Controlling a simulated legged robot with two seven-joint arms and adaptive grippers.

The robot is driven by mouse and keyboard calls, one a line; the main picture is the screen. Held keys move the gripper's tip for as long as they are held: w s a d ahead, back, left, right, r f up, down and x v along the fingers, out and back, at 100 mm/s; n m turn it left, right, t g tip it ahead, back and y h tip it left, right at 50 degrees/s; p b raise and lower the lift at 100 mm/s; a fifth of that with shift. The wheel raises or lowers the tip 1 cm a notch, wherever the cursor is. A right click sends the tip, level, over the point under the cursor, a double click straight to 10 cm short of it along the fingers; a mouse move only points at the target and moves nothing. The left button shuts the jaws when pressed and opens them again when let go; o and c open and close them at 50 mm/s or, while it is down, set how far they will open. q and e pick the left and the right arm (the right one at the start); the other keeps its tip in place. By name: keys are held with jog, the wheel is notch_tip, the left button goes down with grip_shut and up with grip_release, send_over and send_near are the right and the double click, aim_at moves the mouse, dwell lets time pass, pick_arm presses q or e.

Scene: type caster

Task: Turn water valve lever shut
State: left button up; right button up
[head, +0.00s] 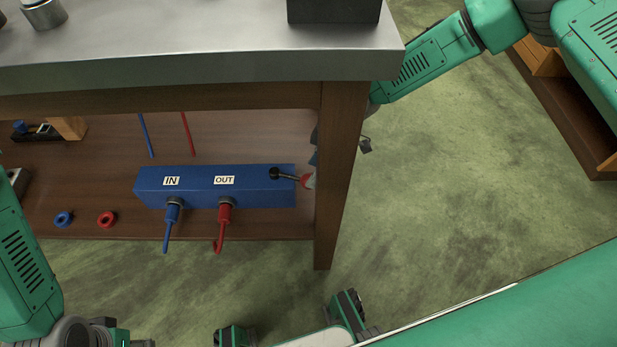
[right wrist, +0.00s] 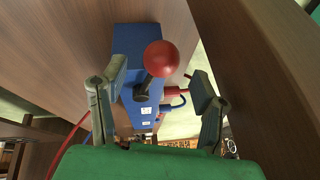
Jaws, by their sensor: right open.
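The blue valve box (head: 250,190), labelled IN and OUT, sits on the wooden shelf under the table. Its lever (head: 287,176) has a black rod at the box's right end, pointing right in the head view. The lever's red ball knob (right wrist: 161,58) shows large in the right wrist view. My right gripper (right wrist: 160,78) is open, its fingers on either side of the lever with gaps. In the head view the table leg hides most of this gripper. My left arm is at the lower left; part of its gripper (head: 120,336) shows at the bottom edge, fingers unclear.
The table leg (head: 339,170) stands close to my right gripper. The metal tabletop (head: 200,65) overhangs the shelf. A blue hose (head: 166,230) and a red hose (head: 220,230) leave the box's front. Blue and red rings (head: 107,218) lie to the left.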

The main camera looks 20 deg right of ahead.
jog(key=v, duration=0.8)
